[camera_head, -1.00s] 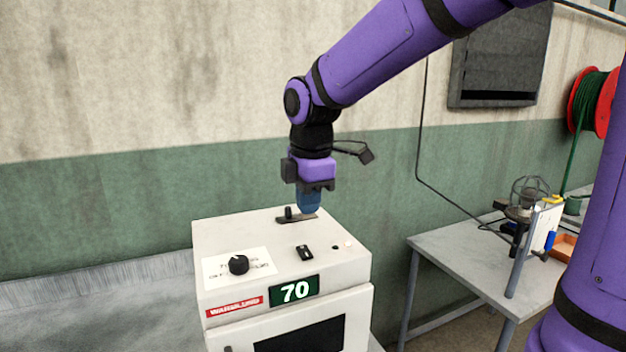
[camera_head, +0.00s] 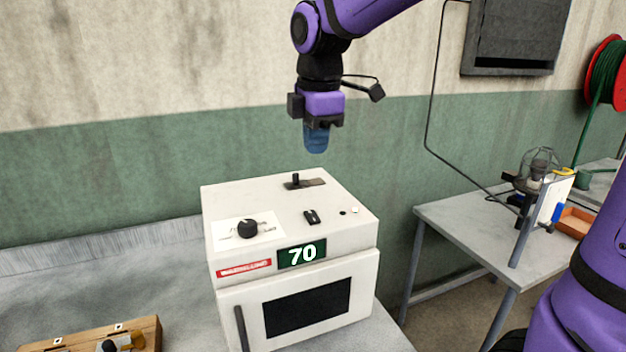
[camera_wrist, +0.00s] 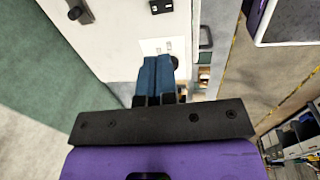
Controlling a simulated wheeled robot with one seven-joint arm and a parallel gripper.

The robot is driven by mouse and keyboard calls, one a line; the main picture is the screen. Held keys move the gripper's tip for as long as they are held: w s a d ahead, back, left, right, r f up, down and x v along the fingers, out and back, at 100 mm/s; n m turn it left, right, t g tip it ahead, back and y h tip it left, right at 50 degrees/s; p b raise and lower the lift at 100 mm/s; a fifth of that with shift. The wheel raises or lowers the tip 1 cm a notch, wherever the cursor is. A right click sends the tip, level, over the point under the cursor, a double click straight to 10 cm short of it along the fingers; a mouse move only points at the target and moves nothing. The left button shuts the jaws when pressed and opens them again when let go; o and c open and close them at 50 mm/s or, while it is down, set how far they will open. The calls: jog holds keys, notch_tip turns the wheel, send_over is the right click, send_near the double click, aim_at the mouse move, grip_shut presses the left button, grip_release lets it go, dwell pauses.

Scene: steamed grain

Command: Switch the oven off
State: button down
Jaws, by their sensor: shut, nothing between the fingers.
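The white oven (camera_head: 350,290) stands on the grey counter with its door shut. Its green display (camera_head: 302,253) reads 70. On its top are a black round knob (camera_head: 248,229) on a white label, a small black rocker switch (camera_head: 312,217), and a dark plate with an upright black lever (camera_head: 296,180) at the back. My gripper (camera_head: 317,150) is shut and empty, hanging above the rear of the oven, clear of its top. In the wrist view the blue fingers (camera_wrist: 155,78) are together, and the rocker switch (camera_wrist: 161,6) shows at the top edge.
A wooden box (camera_head: 140,330) with small items sits on the counter at lower left. A grey table (camera_head: 470,220) with a caged lamp and an orange tray stands to the right. The wall is behind the oven.

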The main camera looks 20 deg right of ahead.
aim_at(313, 217)
jog(key=shift+w, duration=0.4)
jog(key=shift+f, duration=0.1)
jog(key=f, duration=0.4)
jog(key=w+f, duration=0.1)
jog(key=f, duration=0.8)
jog(key=shift+w+f, duration=0.3)
jog(key=shift+f, duration=0.05)
jog(key=shift+w+f, duration=0.1)
jog(key=shift+f, duration=0.15)
jog(key=shift+s, duration=0.25)
jog(key=shift+s+r, duration=0.1)
jog(key=shift+s, duration=0.5)
